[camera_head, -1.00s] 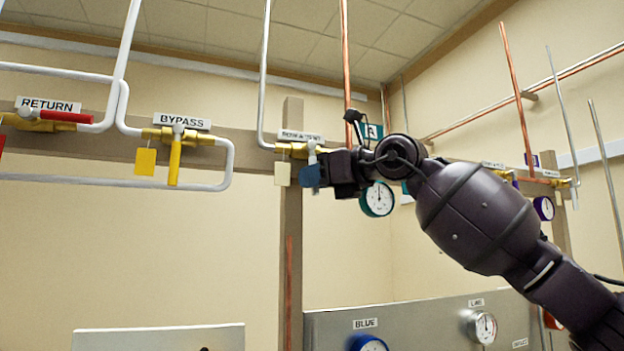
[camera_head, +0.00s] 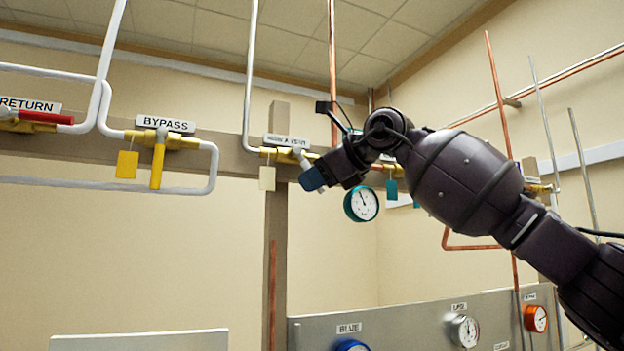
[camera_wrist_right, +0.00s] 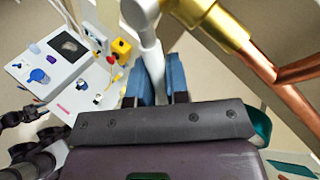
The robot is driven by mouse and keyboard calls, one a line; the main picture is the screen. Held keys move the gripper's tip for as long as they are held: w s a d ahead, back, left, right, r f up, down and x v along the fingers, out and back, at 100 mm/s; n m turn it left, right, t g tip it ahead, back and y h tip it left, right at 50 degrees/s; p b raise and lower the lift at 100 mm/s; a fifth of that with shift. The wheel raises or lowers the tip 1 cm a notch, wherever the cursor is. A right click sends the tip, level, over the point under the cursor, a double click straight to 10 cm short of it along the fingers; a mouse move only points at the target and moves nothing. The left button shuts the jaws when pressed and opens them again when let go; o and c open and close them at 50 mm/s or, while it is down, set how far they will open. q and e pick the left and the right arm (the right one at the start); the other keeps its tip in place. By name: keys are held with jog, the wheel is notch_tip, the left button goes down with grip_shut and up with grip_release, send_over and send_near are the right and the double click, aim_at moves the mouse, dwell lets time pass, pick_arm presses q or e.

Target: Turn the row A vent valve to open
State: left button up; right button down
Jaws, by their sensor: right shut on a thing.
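The row A vent valve (camera_head: 283,152) is a brass body on a pipe, under a white label (camera_head: 287,140) that reads partly as "A VENT". Its pale grey lever (camera_head: 302,158) slants down to the right, into my right gripper (camera_head: 311,179). In the right wrist view, the lever (camera_wrist_right: 152,68) runs between the blue finger pads of the right gripper (camera_wrist_right: 155,82), which is shut on it. The brass valve body (camera_wrist_right: 212,22) is just above. The lever's lower end is hidden by the gripper.
The bypass valve (camera_head: 160,145) with a yellow lever and the return valve (camera_head: 30,118) with a red lever are to the left. A teal-rimmed gauge (camera_head: 361,204) hangs just below my right wrist. A copper pipe (camera_head: 332,70) rises behind it. A panel with gauges (camera_head: 400,325) is below.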

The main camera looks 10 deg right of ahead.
dwell(0.3)
jog(key=c, duration=1.1)
grip_release()
jog(key=b+v, duration=0.2)
jog(key=v, duration=0.8)
jog(key=shift+s+d+r, duration=0.1)
jog(key=shift+s+d, duration=0.15)
jog(key=shift+s, duration=0.1)
